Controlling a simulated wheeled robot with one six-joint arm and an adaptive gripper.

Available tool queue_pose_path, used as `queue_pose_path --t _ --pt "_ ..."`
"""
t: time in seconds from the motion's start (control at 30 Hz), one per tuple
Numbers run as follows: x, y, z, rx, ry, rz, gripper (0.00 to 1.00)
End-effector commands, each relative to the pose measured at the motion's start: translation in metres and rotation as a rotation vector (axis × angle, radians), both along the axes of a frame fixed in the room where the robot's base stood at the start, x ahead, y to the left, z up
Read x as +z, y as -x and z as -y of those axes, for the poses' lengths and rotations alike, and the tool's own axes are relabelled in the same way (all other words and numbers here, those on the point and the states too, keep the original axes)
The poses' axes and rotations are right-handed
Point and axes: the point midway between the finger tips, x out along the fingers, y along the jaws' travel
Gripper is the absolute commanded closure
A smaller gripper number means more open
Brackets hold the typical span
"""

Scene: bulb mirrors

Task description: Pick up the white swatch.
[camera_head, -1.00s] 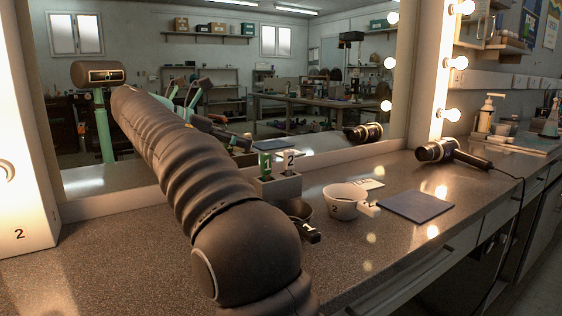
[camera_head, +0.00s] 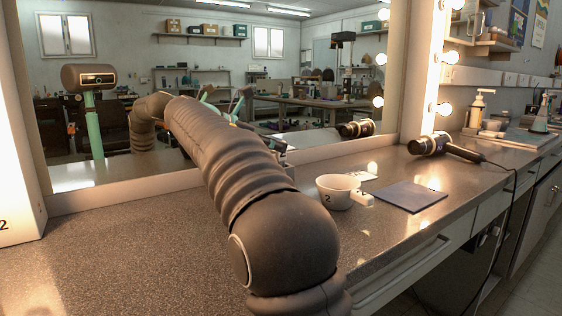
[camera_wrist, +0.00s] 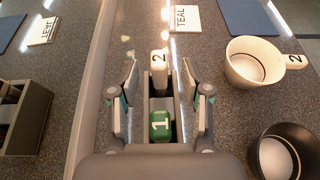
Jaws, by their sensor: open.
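In the wrist view a white swatch (camera_wrist: 159,67) marked 2 stands in a narrow grey holder (camera_wrist: 150,98). A green swatch (camera_wrist: 160,124) marked 1 is in the same holder, nearer to my wrist. My gripper (camera_wrist: 160,64) is open, with one finger on each side of the holder. The white swatch shows between the fingers, and I see a gap on both sides of it. I cannot tell how far above it the fingertips are.
A white cup (camera_head: 335,192) marked 2 stands right of the holder, with a dark cup (camera_wrist: 285,155) nearer. A TEAL card (camera_wrist: 184,18) and blue-grey mat (camera_head: 410,196) lie beyond. The mirror (camera_head: 180,150) rises behind. A hair dryer (camera_head: 440,145) lies farther right.

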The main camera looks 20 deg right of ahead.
Motion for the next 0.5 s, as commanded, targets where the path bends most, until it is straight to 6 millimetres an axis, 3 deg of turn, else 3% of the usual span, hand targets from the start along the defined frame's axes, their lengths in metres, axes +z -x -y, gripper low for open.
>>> queue_pose_path --t 0.1,0.33,0.37,0.5 --pt "-0.0070 -0.0021 0.0133 -0.002 0.000 -0.001 0.52" --pt "-0.0069 -0.0029 0.0159 0.000 0.000 -0.001 0.52" --pt "-0.0069 -0.0029 0.0158 0.000 0.000 -0.001 0.55" --pt "-0.0068 -0.0029 0.0157 0.000 0.000 -0.001 0.90"
